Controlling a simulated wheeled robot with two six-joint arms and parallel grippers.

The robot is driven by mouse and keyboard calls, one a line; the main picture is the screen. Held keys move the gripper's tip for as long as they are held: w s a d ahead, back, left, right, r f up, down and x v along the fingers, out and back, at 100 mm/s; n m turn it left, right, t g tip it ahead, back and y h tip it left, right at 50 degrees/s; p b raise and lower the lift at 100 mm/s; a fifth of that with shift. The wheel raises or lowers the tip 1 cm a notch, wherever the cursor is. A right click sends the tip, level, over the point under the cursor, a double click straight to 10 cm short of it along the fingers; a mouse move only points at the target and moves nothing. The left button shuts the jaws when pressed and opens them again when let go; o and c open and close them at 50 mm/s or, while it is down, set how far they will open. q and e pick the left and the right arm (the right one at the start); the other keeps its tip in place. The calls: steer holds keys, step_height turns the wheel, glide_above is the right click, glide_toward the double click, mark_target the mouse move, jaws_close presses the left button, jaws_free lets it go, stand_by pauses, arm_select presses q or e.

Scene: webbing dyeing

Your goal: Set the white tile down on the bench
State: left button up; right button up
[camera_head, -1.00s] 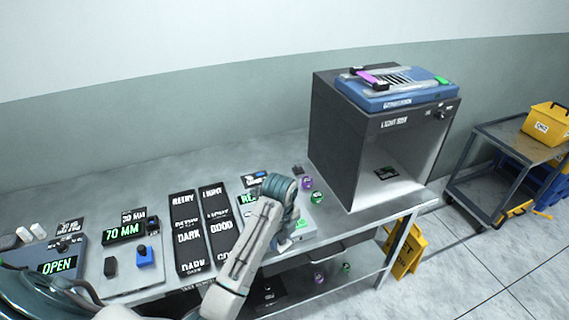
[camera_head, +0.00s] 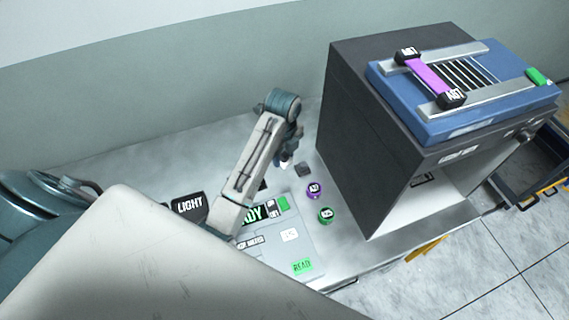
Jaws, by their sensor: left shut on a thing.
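My left arm comes in from the left. Its wrist bends down behind the forearm, and my left gripper (camera_head: 286,160) shows only in part, low over the bench (camera_head: 343,252) beside a small dark block. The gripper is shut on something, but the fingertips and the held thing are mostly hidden. A pale bit shows there; I cannot tell whether it is the white tile. A small white square (camera_head: 290,235) with faint marks is on the light grey device (camera_head: 275,252). My right gripper is not in view.
A dark light box (camera_head: 352,130) with a blue device (camera_head: 400,110) on top stands at right. A purple-topped pot (camera_head: 314,190), a green-topped pot (camera_head: 326,215) and the dark block (camera_head: 303,169) stand between it and my gripper. A black LIGHT card (camera_head: 189,207) is at left.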

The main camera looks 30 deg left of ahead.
mark_target(283, 162)
arm_select(q)
steer(key=shift+s+f+b, duration=0.2)
steer(key=shift+f+b, duration=0.35)
steer(key=shift+f, duration=0.65)
steer(key=shift+s+d+f+p, duration=0.25)
steer(key=shift+s+f+p, duration=0.1)
steer(key=shift+f+p, duration=0.45)
steer(key=shift+f, duration=0.25)
steer(key=f, duration=0.1)
steer(key=f+p, duration=0.1)
steer(key=f, duration=0.1)
steer(key=shift+w+a+f, duration=0.15)
steer(key=shift+w+f, duration=0.1)
steer(key=shift+f, duration=0.55)
steer(key=o, duration=1.1)
steer(key=shift+f, duration=0.15)
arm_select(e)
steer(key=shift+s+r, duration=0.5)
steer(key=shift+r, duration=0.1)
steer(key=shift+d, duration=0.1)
